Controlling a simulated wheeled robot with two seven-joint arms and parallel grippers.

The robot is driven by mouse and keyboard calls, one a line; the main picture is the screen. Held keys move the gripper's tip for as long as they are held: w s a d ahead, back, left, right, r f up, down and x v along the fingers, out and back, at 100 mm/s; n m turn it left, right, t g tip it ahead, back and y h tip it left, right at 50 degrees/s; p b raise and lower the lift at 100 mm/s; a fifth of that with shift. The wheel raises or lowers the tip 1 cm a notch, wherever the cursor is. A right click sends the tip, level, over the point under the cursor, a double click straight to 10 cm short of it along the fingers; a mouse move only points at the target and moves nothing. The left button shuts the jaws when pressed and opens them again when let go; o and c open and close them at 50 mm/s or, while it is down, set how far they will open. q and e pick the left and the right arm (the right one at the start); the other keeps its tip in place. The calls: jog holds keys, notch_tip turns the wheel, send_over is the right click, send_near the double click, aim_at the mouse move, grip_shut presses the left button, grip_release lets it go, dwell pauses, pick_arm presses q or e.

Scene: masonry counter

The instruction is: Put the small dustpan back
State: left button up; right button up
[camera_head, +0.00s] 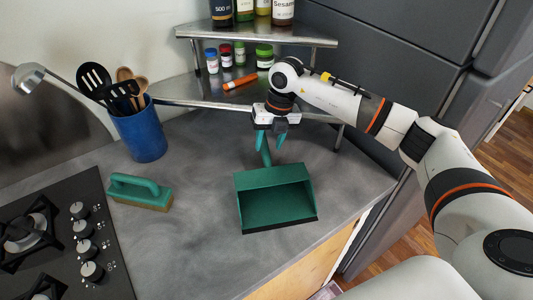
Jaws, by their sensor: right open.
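The small green dustpan (273,200) lies on the grey counter, its open mouth with a dark lip towards the front and its short handle pointing back. A green brush (138,188) with tan bristles lies on the counter to the left of the dustpan. My left gripper is not in view.
A blue pot (140,133) of utensils stands at the back left. A two-level metal corner shelf (180,90) with jars and an orange object (240,81) stands behind my gripper. A black stove (55,235) is at the front left. The counter between brush and dustpan is clear.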

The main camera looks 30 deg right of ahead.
notch_tip(320, 180, up, 7)
jog(key=d+b, duration=0.1)
jog(key=shift+s+d+f, duration=0.15)
dwell(0.5)
